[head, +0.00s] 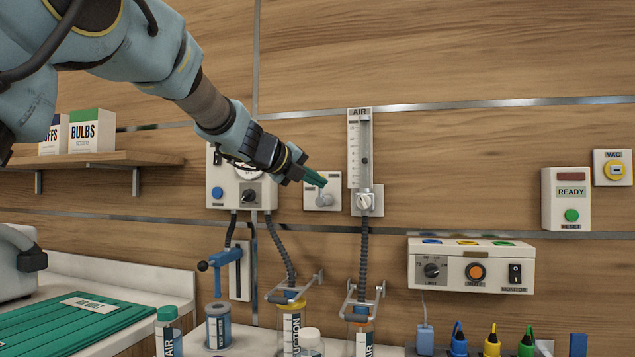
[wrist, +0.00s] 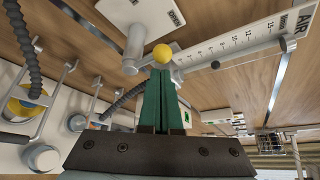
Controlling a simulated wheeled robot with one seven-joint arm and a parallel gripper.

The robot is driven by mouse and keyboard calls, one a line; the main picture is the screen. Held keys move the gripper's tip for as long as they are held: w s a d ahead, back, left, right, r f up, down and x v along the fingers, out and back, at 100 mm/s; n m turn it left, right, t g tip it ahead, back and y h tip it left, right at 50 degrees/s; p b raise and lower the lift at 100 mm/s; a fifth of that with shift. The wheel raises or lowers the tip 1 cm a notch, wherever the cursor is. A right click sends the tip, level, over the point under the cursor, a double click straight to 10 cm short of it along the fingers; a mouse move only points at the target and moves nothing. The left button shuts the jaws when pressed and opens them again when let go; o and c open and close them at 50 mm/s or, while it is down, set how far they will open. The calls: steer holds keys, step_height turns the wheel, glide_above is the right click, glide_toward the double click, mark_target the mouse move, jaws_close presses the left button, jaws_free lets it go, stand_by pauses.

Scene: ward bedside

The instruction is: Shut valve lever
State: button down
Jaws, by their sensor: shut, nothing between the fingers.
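My gripper (head: 318,180) has green fingers, shut and empty, in front of the wall at the left of the AIR flow gauge. A small wall plate (head: 309,203) with a grey valve fitting (head: 324,200) is just below the fingertips in the head view. In the wrist view the fingertips (wrist: 163,75) point at a yellow ball (wrist: 162,53) beside the grey valve hub (wrist: 135,45). The ball appears to be the lever's end. The fingertips look very close to it; I cannot tell whether they touch. The ball is not visible in the head view.
The AIR gauge (head: 354,150) stands close to the right of the valve plate. A suction regulator box (head: 217,196) is at its left, with corrugated hoses (head: 365,250) below. A blue-handled bracket (head: 225,257) and bottles are lower down.

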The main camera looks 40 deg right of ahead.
steer(key=shift+w+a+n+g+h+b, duration=0.3)
steer(key=shift+w+n+h+b, duration=0.25)
steer(key=shift+n+b, duration=0.35)
steer(key=shift+w+a+f+n+t+h+b, duration=0.4)
steer(key=shift+w+f+n+h+b, duration=0.45)
steer(key=shift+n+b, duration=1.3)
steer(key=shift+w+a+f+n+t+h+b, duration=0.4)
steer(key=shift+n+h+b, duration=0.8)
steer(key=shift+n+b, duration=0.95)
steer(key=shift+w+a+f+n+t+h+b, duration=0.2)
steer(key=shift+w+a+f+n+h+b, duration=0.5)
steer(key=shift+n+b, duration=1.45)
steer(key=shift+s+d+f+n+h+b, duration=0.2)
steer(key=shift+d+n+h+b, duration=0.25)
steer(key=shift+b, duration=0.35)
steer(key=shift+a, duration=0.15)
